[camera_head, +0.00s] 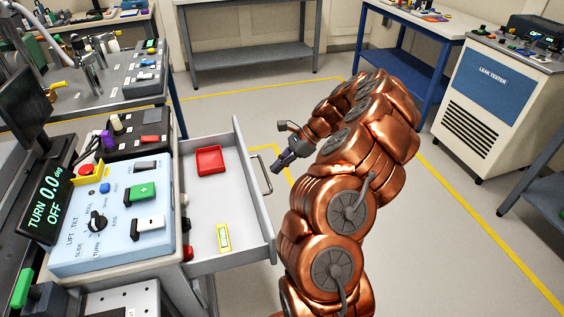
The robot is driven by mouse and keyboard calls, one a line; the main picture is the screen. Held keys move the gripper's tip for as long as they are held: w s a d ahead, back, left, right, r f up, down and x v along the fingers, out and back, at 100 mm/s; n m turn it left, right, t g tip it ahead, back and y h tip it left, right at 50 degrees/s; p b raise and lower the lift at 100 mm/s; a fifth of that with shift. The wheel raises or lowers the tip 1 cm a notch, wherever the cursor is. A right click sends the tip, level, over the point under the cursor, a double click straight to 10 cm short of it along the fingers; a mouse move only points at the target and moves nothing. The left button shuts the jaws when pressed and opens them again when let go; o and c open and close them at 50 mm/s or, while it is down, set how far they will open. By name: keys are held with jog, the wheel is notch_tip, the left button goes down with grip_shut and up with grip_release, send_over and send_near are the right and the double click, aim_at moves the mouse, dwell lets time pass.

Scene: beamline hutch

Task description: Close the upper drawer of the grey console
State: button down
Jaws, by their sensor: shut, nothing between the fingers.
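The upper drawer (262,232) of the grey console (172,275) is pulled out to the right. Its front panel carries a dark bar handle (262,174) on the outer face. Inside lie a red tray (210,161) and a small yellow level-like item (223,237). My gripper (283,163) is shut and empty. It shows just to the right of the handle in the picture, outside the drawer, with its tip toward the drawer front. I cannot tell its exact distance from the handle. My copper-coloured arm hides the floor to the right of the drawer.
A light blue control panel (112,250) and a black display (47,200) sit on top of the console. A white leak tester cabinet (487,98) stands at the right. Grey floor (440,230) with yellow lines is open between them. Benches stand along the back.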

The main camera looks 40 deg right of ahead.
jog(key=x, duration=0.6)
jog(key=shift+a, duration=0.1)
